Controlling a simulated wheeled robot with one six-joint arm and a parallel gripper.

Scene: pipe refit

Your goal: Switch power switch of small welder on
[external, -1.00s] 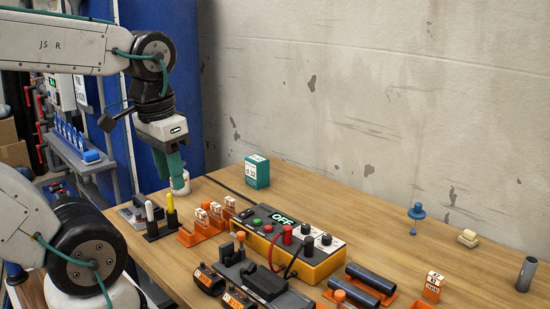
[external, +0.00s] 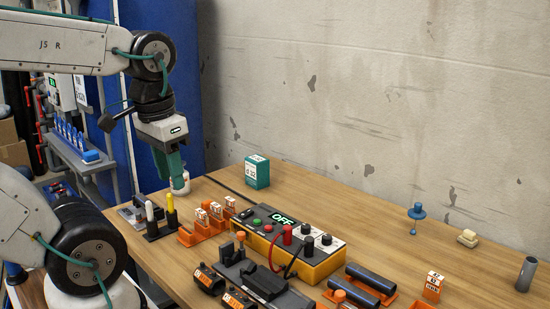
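The small welder (external: 318,270) is a yellow and black box on the wooden table. Its display (external: 284,218) reads OFF in green. The top panel has a green button (external: 257,223), a red button and black and red knobs or plugs. A small dark part (external: 245,213) at the panel's left end may be the power switch; it is too small to tell. My gripper (external: 180,190), with teal fingers, points down at the table's back left, left of and apart from the welder. A small white thing (external: 184,182) is at its fingertips. Whether the fingers grip it is unclear.
Orange holders (external: 192,236) with white-labelled parts stand between my gripper and the welder. A stand with a white and a yellow pen-like tool (external: 171,211) is nearby. A teal box (external: 257,172) stands behind. Black clamps (external: 262,280) sit before the welder.

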